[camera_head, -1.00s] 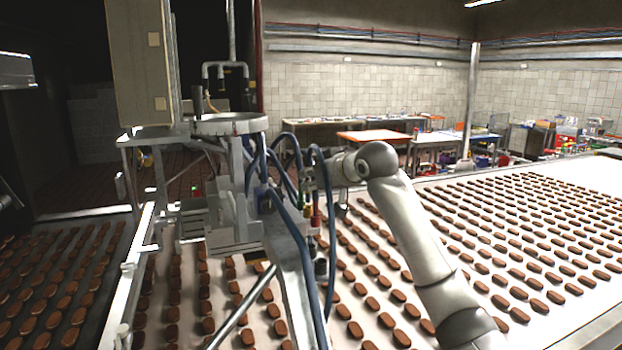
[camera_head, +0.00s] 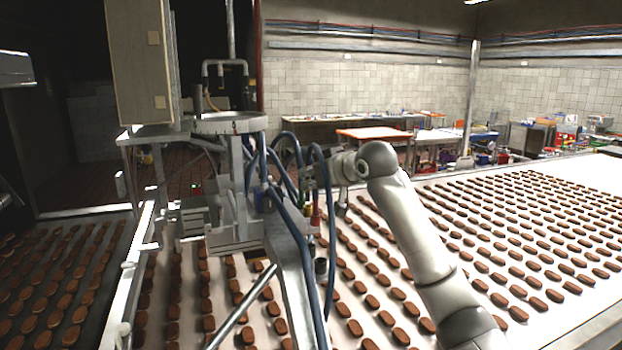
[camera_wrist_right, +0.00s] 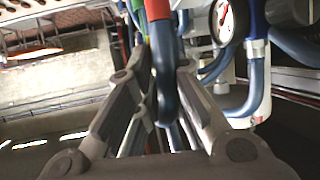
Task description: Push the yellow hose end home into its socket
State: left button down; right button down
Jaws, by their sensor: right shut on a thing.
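My right gripper (camera_head: 314,178) is at the cluster of blue hoses on the machine's centre column. In the right wrist view the gripper (camera_wrist_right: 158,76) has its two fingers close on either side of a dark blue hose (camera_wrist_right: 166,75). That hose has a red collar (camera_wrist_right: 157,9) at its top. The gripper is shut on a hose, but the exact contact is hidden. A yellow hose end cannot be made out clearly, and neither can its socket. My left gripper is not in view.
A pressure gauge (camera_wrist_right: 226,20) and another blue hose (camera_wrist_right: 258,85) are close to the right finger. Blue hoses (camera_head: 292,160) arch beside my right arm (camera_head: 415,235). Conveyor belts with rows of brown biscuits (camera_head: 540,240) lie below and to the right.

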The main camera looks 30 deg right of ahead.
aim_at(309, 192)
jog(key=shift+p, duration=0.3)
jog(key=shift+f+b, duration=0.8)
jog(key=shift+f, duration=0.8)
jog(key=shift+r, duration=0.1)
dwell(0.3)
notch_tip(309, 192, up, 2)
jog(key=shift+p, duration=1.15)
jog(key=shift+p, duration=0.85)
dwell(0.8)
jog(key=shift+f+b, duration=0.7)
jog(key=shift+f, duration=0.45)
